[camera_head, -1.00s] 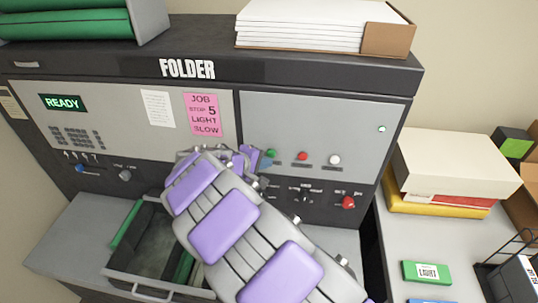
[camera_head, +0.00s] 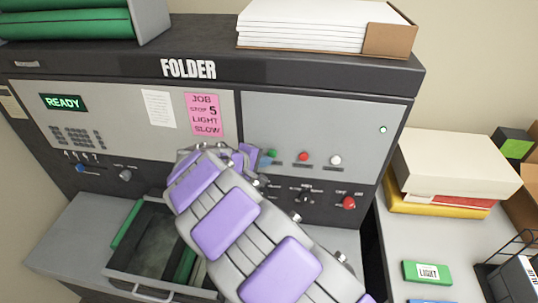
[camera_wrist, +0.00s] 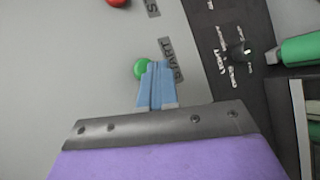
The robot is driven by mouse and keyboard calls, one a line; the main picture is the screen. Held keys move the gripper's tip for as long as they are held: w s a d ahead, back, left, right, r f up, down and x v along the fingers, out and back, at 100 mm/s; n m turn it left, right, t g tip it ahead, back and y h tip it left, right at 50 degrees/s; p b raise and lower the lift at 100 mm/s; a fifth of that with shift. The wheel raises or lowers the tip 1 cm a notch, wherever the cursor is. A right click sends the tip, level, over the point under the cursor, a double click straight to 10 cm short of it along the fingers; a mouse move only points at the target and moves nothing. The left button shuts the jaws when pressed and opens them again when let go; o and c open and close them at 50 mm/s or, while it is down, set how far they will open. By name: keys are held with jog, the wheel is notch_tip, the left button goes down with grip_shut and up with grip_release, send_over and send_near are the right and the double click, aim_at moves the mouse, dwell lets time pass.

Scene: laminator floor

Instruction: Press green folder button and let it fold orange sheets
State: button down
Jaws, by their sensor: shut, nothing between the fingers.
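The folder (camera_head: 320,120) is a grey and dark machine whose display (camera_head: 62,102) reads READY. The green button (camera_head: 271,153) is on its front panel, left of the red button (camera_head: 304,156) and the white button (camera_head: 336,159). My gripper (camera_head: 264,161) is shut and empty, its blue fingertips at the green button. In the wrist view the fingertips (camera_wrist: 158,72) overlap the lower right part of the green button (camera_wrist: 141,68), over the START label (camera_wrist: 170,60). I cannot tell whether they touch it. No orange sheets are visible.
A red knob (camera_head: 348,203) is at the lower right of the panel. An open drawer (camera_head: 165,288) stands below my arm. White sheets (camera_head: 310,38) lie on top; boxes (camera_head: 455,165) stand on the right table.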

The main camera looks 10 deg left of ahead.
jog(key=shift+d+r, duration=0.15)
jog(key=shift+d, duration=0.4)
jog(key=shift+w+a, duration=0.1)
jog(key=shift+a, duration=0.1)
